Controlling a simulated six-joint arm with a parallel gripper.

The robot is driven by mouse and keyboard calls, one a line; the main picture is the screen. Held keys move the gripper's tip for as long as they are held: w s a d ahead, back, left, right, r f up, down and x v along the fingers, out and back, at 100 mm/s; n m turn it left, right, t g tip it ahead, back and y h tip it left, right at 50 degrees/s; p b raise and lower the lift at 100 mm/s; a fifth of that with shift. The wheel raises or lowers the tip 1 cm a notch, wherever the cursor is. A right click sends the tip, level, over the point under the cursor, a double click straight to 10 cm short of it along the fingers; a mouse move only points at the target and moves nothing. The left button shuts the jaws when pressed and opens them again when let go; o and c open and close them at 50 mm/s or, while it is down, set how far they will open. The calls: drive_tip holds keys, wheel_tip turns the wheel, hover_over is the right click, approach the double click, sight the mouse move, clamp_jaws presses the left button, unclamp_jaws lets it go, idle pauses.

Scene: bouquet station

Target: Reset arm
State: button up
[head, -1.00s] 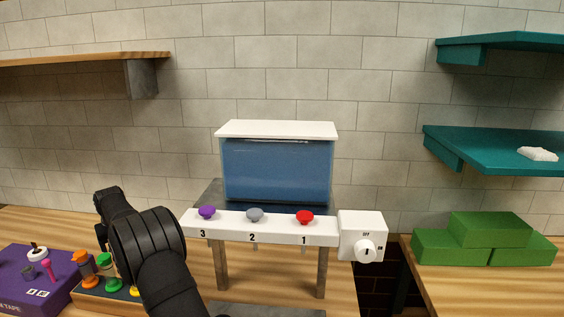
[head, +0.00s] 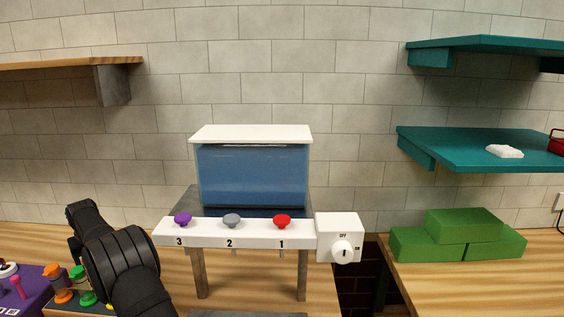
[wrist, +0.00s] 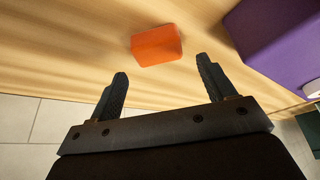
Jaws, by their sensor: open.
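My gripper (wrist: 161,82) shows in the wrist view with its two dark fingers apart and nothing between them. An orange block (wrist: 156,45) lies on the wooden counter (wrist: 70,50) beyond the fingertips, apart from them. In the head view my black arm rises at the lower left, and the gripper itself cannot be made out there.
A blue tank (head: 253,175) with a white lid stands behind a white panel with purple, grey and red knobs and a dial (head: 341,250). Green blocks (head: 460,240) sit at right under teal shelves (head: 480,148). A purple box (wrist: 270,40) is near my gripper.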

drive_tip(key=shift+f, duration=0.55)
wheel_tip(320, 180, down, 3)
drive_tip(key=shift+r, duration=0.2)
drive_tip(key=v, duration=1.2)
drive_tip(key=x, duration=1.2)
wheel_tip(320, 180, up, 9)
drive_tip(key=shift+w+d+r, duration=0.1)
drive_tip(key=shift+w+d, duration=0.05)
drive_tip(key=w+d+r+m+t+h, duration=0.1)
drive_tip(key=w+d+r+m, duration=0.15)
drive_tip(key=d+r, duration=0.85)
drive_tip(key=w+d+r+m, duration=0.2)
drive_tip(key=w+d+r, duration=0.1)
drive_tip(key=d+r, duration=0.8)
drive_tip(key=s+d+r+m+h, duration=0.1)
drive_tip(key=s+d+r+m, duration=0.15)
drive_tip(key=d+r, duration=0.6)
drive_tip(key=s+d+r+m+h, duration=0.1)
drive_tip(key=s+d+r, duration=0.2)
drive_tip(key=d+r, duration=0.55)
drive_tip(key=d+m, duration=0.1)
drive_tip(key=d, duration=0.3)
drive_tip(key=s+d+r+m+h, duration=0.1)
drive_tip(key=d+m, duration=0.1)
drive_tip(key=d, duration=0.3)
drive_tip(key=d+r+m, duration=0.1)
drive_tip(key=d+m, duration=0.1)
drive_tip(key=d, duration=0.3)
drive_tip(key=shift+s+r+h, duration=0.15)
drive_tip(key=shift+h, duration=0.25)
